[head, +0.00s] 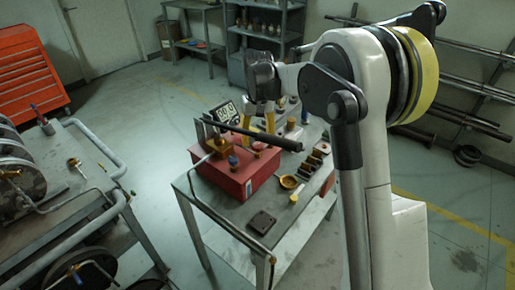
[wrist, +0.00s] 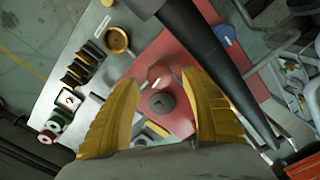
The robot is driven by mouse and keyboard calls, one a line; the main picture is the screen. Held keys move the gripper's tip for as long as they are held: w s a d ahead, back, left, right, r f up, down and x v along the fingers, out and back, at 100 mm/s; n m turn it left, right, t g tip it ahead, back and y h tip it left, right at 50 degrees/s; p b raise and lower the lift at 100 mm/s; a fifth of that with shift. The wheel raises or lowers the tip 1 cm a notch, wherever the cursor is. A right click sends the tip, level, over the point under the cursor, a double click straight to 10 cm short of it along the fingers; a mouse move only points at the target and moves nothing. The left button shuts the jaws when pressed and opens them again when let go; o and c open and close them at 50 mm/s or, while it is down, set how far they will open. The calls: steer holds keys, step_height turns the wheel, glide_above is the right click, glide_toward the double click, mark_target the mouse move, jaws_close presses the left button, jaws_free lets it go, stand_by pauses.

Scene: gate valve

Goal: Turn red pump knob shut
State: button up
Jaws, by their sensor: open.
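The red pump box (head: 247,180) stands on a grey metal table in the head view. Its red surface (wrist: 190,62) fills the middle of the wrist view. A round red knob (wrist: 158,75) sits on top, with a dark grey round part (wrist: 161,103) just below it in the wrist view. My gripper (head: 258,123) is open above the box. In the wrist view its yellow fingers (wrist: 158,80) lie on either side of the red knob, apart from it as seen here; the height gap cannot be told. A blue knob (head: 233,160) is also on the box.
A long black bar (head: 260,136) crosses over the box, beside my gripper; it runs along the right in the wrist view (wrist: 210,60). A digital gauge (head: 225,112) stands at the back. A brass cup (head: 290,182) and black blocks (head: 318,157) lie right of the box.

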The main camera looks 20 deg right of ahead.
steer(key=shift+f, duration=1.1)
steer(key=shift+c, duration=0.2)
steer(key=c, duration=1.2)
steer(key=shift+o, duration=0.2)
steer(key=shift+m, duration=0.3)
steer(key=m+p, duration=0.1)
steer(key=m, duration=0.2)
steer(key=shift+r+m+p, duration=0.1)
steer(key=shift+m+p, duration=0.2)
steer(key=shift+p, duration=0.05)
steer(key=m+p, duration=0.1)
steer(key=m, duration=0.4)
steer(key=shift+d+m+p, duration=0.1)
steer(key=shift+m+p, duration=0.2)
steer(key=shift+p, duration=0.1)
steer(key=m+p, duration=0.1)
steer(key=m, duration=0.4)
steer(key=shift+s, duration=0.15)
steer(key=m, duration=0.5)
steer(key=shift+p, duration=0.4)
